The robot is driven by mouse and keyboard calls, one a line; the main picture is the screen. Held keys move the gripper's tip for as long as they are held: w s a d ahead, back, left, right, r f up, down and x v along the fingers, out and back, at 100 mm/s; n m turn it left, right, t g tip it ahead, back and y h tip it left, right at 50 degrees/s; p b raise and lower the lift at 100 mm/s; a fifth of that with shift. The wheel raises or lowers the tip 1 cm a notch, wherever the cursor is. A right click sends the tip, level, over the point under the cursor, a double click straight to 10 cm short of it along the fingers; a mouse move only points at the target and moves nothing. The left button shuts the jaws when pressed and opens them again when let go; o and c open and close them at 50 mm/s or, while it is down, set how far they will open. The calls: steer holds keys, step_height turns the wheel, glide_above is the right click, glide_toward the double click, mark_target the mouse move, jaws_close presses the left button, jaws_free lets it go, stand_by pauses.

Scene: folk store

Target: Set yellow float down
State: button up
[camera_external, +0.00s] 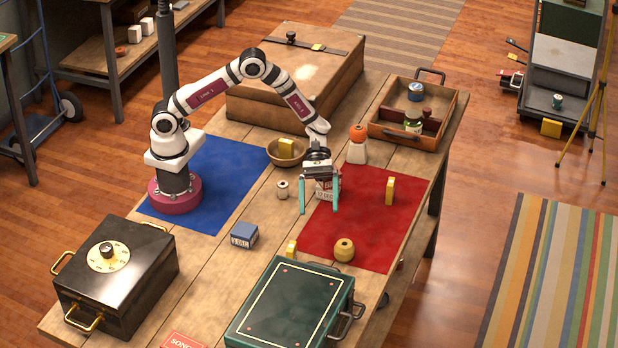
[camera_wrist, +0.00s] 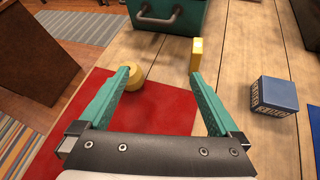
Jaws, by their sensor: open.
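The yellow float (camera_external: 344,249) is a squat, rounded piece standing upright on the red cloth (camera_external: 330,235), near its front edge. In the wrist view the float (camera_wrist: 135,77) shows just beyond my left-hand finger, which covers part of it. My gripper (camera_external: 319,211) is open, with its two teal fingers pointing down. It is above the back-left part of the red cloth, apart from the float. Nothing shows between the fingers in the wrist view (camera_wrist: 160,76).
A white lettered box (camera_external: 325,190) is close behind my fingers. A yellow block (camera_external: 291,249) stands left of the float, by the green case (camera_external: 290,310). A blue box (camera_external: 244,236) and small spool (camera_external: 282,190) stand left. Another yellow block (camera_external: 390,190) stands right.

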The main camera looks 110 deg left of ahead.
steer(key=s+d+r+m+g+y, duration=0.1)
steer(key=s+d+r+m+g, duration=0.25)
steer(key=s+m, duration=0.2)
steer(key=s+d+r+m+g+y, duration=0.2)
steer(key=s+r+m, duration=0.3)
steer(key=s, duration=0.2)
steer(key=s+a+r+m+y, duration=0.2)
steer(key=s+a+m+y, duration=0.2)
steer(key=s+m, duration=0.3)
steer(key=s+a+r+m+y, duration=0.1)
steer(key=s+a+m+y, duration=0.3)
steer(key=s, duration=1)
steer(key=m+y, duration=0.2)
steer(key=m, duration=0.2)
steer(key=shift+a+r, duration=0.35)
steer(key=shift+t, duration=0.25)
